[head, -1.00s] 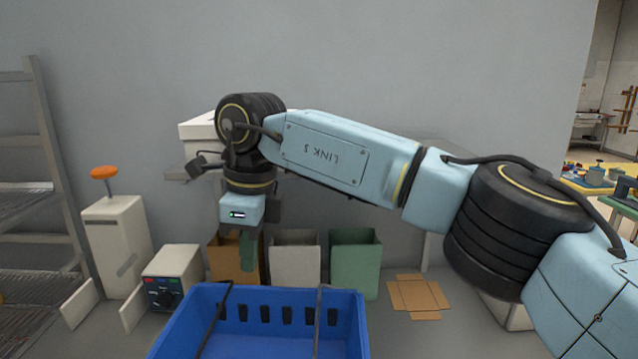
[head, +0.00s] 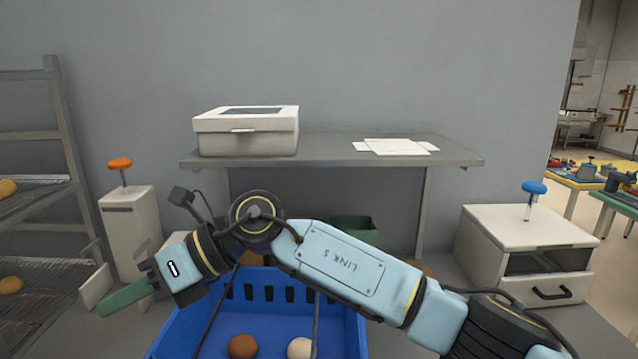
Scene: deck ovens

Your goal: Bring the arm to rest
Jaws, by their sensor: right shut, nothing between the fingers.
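My right arm (head: 345,266) comes in from the lower right and reaches across above the blue crate. My right gripper (head: 112,306) is shut and empty, with its green fingers pointing left, just left of the blue crate. My left gripper is not in view.
The blue crate (head: 180,335) holds a brown round item (head: 243,346) and a pale one (head: 299,348). A shelf (head: 330,149) with a white box (head: 247,133) stands behind. A white drawer unit (head: 528,246) is at right, a rack (head: 62,160) at left, an orange-knobbed unit (head: 130,235) near it.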

